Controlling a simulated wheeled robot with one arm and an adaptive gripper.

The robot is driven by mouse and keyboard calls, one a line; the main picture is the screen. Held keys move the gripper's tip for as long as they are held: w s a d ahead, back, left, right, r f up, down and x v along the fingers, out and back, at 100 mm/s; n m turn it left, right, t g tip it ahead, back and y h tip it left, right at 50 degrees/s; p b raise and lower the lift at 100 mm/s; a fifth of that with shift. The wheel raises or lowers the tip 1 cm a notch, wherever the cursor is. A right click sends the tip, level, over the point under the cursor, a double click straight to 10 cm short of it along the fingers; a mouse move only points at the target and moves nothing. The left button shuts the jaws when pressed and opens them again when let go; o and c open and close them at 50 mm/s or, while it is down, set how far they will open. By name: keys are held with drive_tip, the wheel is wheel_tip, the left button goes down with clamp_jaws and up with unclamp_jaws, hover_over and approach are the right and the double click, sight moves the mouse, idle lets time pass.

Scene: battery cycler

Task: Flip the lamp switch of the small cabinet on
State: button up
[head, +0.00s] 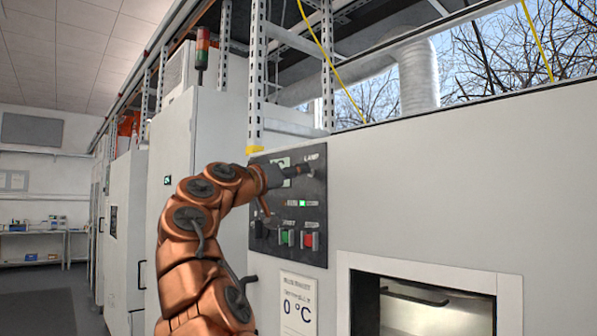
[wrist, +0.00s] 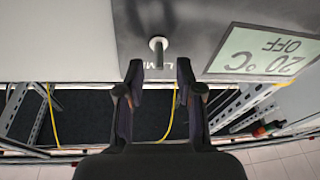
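The lamp switch (wrist: 158,45) is a short metal toggle on a round base in the wrist view, beside a mostly hidden label. Its lever sticks out toward the gap between my fingertips. My gripper (wrist: 160,73) is open, with one finger on each side of the lever's tip; I cannot tell if either touches it. In the head view my gripper (head: 301,170) is at the upper right of the dark control panel (head: 262,215), just below the LAMP label (head: 312,157). The switch itself cannot be made out there. The panel is on the white cabinet (head: 430,190).
A display (wrist: 265,50) beside the switch reads 20 °C OFF, upside down in the wrist view. Lower on the panel are a green button (head: 290,237) and a red button (head: 308,240). A windowed door (head: 508,300) is at lower right. Metal uprights (head: 256,80) rise above.

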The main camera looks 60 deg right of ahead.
drive_tip(key=v, duration=0.9)
drive_tip(key=shift+a+f, duration=0.1)
idle(0.7)
